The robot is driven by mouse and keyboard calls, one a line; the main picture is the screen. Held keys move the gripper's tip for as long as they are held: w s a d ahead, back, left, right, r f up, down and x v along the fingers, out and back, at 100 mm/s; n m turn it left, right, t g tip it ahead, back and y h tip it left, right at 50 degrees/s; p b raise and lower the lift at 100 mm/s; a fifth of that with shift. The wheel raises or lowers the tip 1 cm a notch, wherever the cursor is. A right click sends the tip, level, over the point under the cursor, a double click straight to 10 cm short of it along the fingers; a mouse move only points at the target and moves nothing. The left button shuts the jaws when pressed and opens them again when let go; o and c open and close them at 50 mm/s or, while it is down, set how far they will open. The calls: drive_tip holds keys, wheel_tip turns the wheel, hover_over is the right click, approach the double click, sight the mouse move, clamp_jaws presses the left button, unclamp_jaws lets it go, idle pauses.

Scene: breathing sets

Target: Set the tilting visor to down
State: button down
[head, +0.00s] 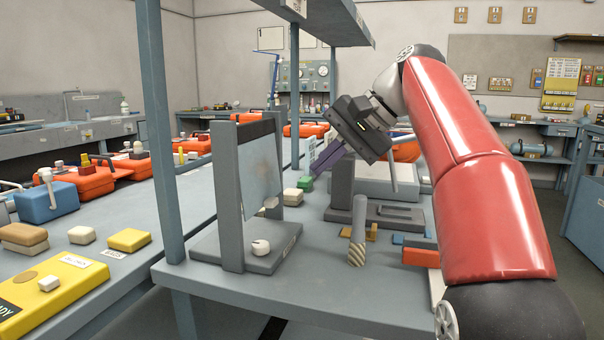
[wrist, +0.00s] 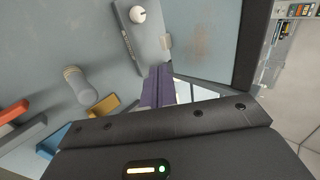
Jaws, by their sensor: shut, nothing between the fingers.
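The tilting visor seems to be the clear, smudged panel (head: 262,170) in a grey frame on the bench; it also shows in the wrist view (wrist: 203,40). It stands close to upright, with a dark bar along its top and a small beige tab (head: 270,203) at its lower edge. A white knob (head: 261,247) sits on its grey base (head: 215,248). My gripper (head: 318,164) is to the right of the panel in the head view, its purple fingers shut and empty. In the wrist view the fingertips (wrist: 157,70) appear near the tab; contact cannot be told.
A grey post with a striped foot (head: 358,235) stands right of the base. Yellow and blue pieces lie behind it. A bench upright (head: 165,130) rises left of the frame, and a shelf (head: 315,20) hangs above. Orange cases (head: 85,180) line the left bench.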

sight(276, 200)
drive_tip(key=b+x, duration=0.1)
drive_tip(key=x, duration=0.8)
drive_tip(key=shift+a+f+b, duration=0.1)
drive_tip(key=shift+b, duration=0.2)
drive_tip(key=shift+w+a+f+y+b, duration=0.1)
drive_tip(key=shift+a+f+y+b, duration=0.15)
drive_tip(key=shift+f+y+b, duration=0.15)
drive_tip(key=shift+w+a+f+b, duration=0.1)
drive_tip(key=shift+a+b, duration=0.15)
drive_tip(key=shift+b, duration=0.15)
drive_tip(key=shift+w+a+y, duration=0.1)
drive_tip(key=shift+a+y, duration=0.1)
drive_tip(key=shift+y, duration=0.1)
drive_tip(key=shift+t, duration=0.3)
drive_tip(key=shift+r, duration=0.25)
